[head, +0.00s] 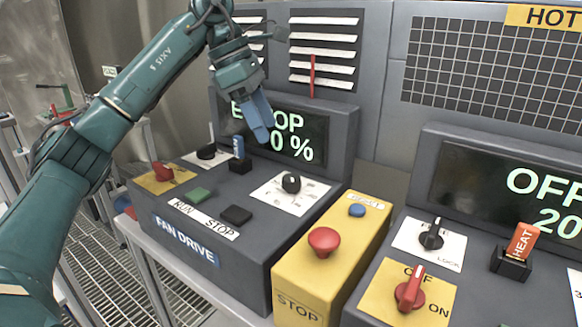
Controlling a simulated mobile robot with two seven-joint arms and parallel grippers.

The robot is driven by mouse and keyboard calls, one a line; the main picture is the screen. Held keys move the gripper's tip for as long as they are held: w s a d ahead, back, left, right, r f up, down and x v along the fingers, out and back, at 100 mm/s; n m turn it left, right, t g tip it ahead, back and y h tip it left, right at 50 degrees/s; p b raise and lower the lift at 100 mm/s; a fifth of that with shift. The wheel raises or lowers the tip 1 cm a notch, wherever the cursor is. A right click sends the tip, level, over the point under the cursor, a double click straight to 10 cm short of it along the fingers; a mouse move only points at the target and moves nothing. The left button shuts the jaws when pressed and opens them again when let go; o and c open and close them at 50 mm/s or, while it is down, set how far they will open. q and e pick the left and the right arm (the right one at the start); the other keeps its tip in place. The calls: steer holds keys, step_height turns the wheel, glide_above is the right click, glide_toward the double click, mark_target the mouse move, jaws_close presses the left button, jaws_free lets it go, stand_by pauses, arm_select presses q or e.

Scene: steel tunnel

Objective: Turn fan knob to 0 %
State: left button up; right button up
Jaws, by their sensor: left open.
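The fan knob is most likely the black knob (291,183) on a white dial plate, on top of the grey fan drive box (240,270). Its pointer direction is too small to read surely. My left gripper (262,132), with blue fingers, hangs above and behind the knob, to its left, apart from it. It is open and holds nothing that I can see. It partly covers the fan display (313,138), where letters ending in "OP" and "0 %" show. My right gripper is out of view.
On the fan box are a red switch (162,172), a green button (201,195), a black button (236,215) and a blue-tagged part (238,147). A yellow box with a red stop button (323,240) stands right, beside a heater panel with a red switch (410,290).

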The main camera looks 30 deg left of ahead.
mark_target(290, 177)
arm_select(q)
steer(key=x, duration=1.1)
steer(key=shift+d, duration=0.1)
steer(key=shift+c, duration=0.5)
steer(key=c, duration=0.9)
